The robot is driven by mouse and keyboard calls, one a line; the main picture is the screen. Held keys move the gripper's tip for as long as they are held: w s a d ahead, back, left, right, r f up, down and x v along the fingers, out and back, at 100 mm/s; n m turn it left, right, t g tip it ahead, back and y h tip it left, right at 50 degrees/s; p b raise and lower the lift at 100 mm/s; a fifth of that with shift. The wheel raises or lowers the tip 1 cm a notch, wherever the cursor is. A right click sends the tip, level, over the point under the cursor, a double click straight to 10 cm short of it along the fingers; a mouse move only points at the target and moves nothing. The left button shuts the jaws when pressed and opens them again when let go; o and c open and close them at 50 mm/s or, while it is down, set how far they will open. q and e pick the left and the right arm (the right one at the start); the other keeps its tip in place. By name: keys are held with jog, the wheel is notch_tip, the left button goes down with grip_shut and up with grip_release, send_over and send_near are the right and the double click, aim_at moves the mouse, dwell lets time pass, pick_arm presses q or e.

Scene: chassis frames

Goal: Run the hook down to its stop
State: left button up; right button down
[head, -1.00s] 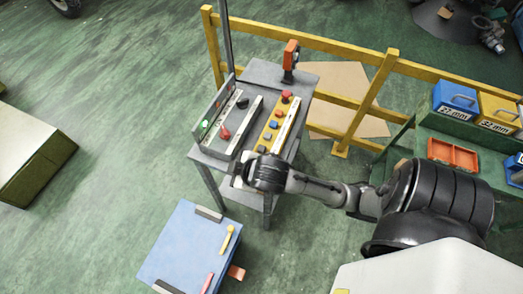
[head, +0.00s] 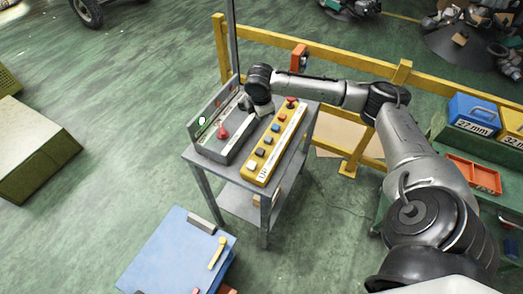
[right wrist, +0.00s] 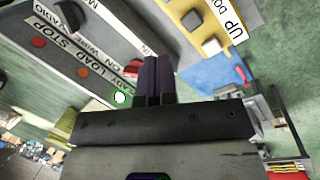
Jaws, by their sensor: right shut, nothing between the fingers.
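The hook is not in view. A yellow control pendant (head: 259,163) with a row of dark, pale and red buttons lies on a grey metal stand (head: 222,176). In the right wrist view a yellow strip (right wrist: 203,22) carries the words UP and DO, the rest cut off. Beside the pendant, a grey switch box (head: 226,155) has a red switch (head: 222,133) and a lit green lamp (head: 202,121). My right gripper (head: 262,109) is over the box's far end; its two dark fingers (right wrist: 153,78) are together and empty. My left gripper is not in view.
A blue-topped box (head: 172,250) is in front, and a green bench (head: 460,130) with bins is on the right.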

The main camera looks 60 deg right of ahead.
aim_at(260, 150)
jog(key=n, duration=0.2)
jog(key=a+n+y, duration=0.1)
jog(key=n, duration=0.1)
jog(key=s+a+n+g+y, duration=0.1)
jog(key=n, duration=0.2)
jog(key=shift+a+f, duration=0.1)
jog(key=shift+f, duration=0.3)
jog(key=shift+f, duration=0.15)
notch_tip(260, 150, down, 12)
jog(key=shift+f, duration=0.85)
jog(key=shift+f, duration=0.1)
